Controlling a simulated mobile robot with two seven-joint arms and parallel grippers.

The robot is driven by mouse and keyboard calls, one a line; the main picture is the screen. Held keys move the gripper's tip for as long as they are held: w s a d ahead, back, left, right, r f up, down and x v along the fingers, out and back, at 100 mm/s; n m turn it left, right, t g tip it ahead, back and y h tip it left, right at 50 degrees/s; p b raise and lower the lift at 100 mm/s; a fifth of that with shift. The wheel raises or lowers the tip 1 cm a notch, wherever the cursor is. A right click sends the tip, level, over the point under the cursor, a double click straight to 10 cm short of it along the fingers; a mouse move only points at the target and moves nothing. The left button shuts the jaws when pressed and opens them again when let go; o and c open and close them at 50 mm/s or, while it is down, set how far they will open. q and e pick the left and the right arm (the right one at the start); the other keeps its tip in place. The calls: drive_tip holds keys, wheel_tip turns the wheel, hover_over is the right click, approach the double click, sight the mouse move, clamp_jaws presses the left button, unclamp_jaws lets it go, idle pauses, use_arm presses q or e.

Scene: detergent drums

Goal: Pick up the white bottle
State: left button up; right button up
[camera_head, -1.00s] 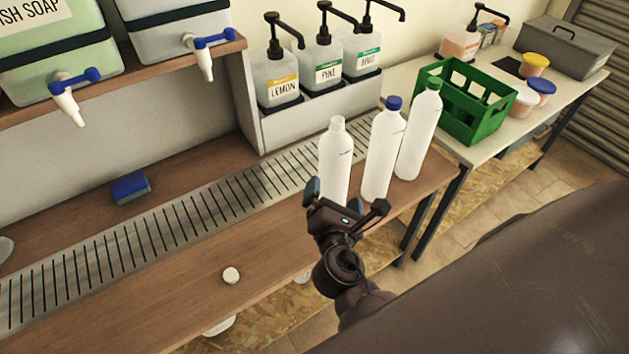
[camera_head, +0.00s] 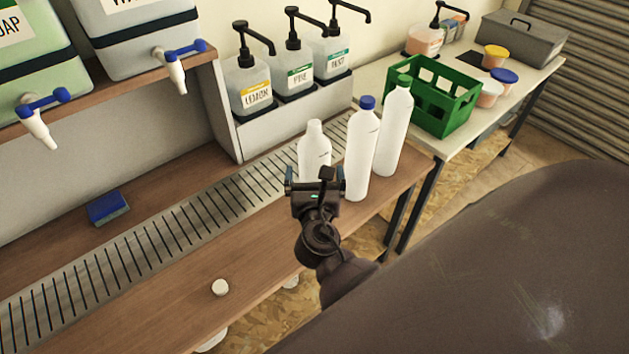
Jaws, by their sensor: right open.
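Three white bottles stand upright on the wooden counter (camera_head: 160,300). The nearest bottle (camera_head: 314,143) has an uncapped neck; the middle one (camera_head: 361,150) has a blue cap and the far one (camera_head: 394,130) a green cap. My right gripper (camera_head: 314,181) is open at the uncapped bottle, its fingers on the left and right of the bottle's body as seen from here. It hides the bottle's lower part, and I cannot tell whether it touches. A small white cap (camera_head: 220,287) lies on the counter. My left gripper is not in view.
A slotted metal drain strip (camera_head: 150,245) runs along the counter, with a blue sponge (camera_head: 108,207) behind it. Pump bottles (camera_head: 250,85) stand on a rack behind the bottles. A green crate (camera_head: 435,97) stands on the side table. The counter's front left is mostly clear.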

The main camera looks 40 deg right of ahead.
drive_tip(key=shift+f+x, duration=0.2)
drive_tip(key=shift+x, duration=2.35)
drive_tip(key=c, duration=1.1)
